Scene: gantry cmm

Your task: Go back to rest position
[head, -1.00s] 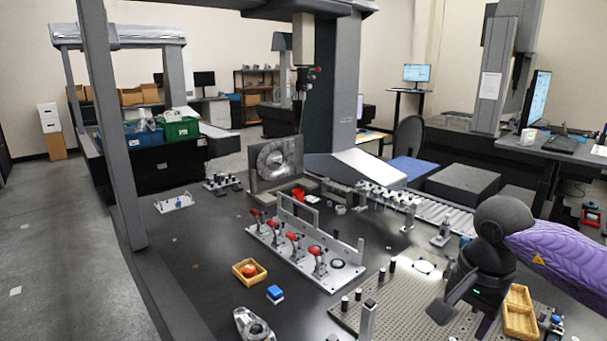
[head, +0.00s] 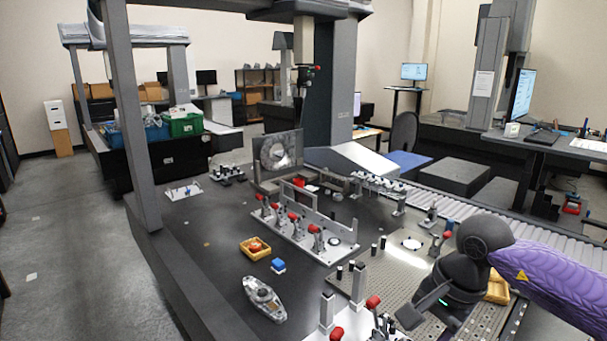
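My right arm, with a purple sleeve (head: 575,265) and dark wrist, comes in from the right. My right gripper (head: 422,306) hangs low over the perforated plate (head: 400,270), its dark fingers angled down to the left. I cannot tell whether its fingers are apart, and I see nothing held in it. My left gripper and arm are not in view.
A white fixture with red clamps (head: 300,235) stands on the dark table. More red-handled clamps (head: 372,303) stand close by my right gripper. A gantry post (head: 130,115) rises left.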

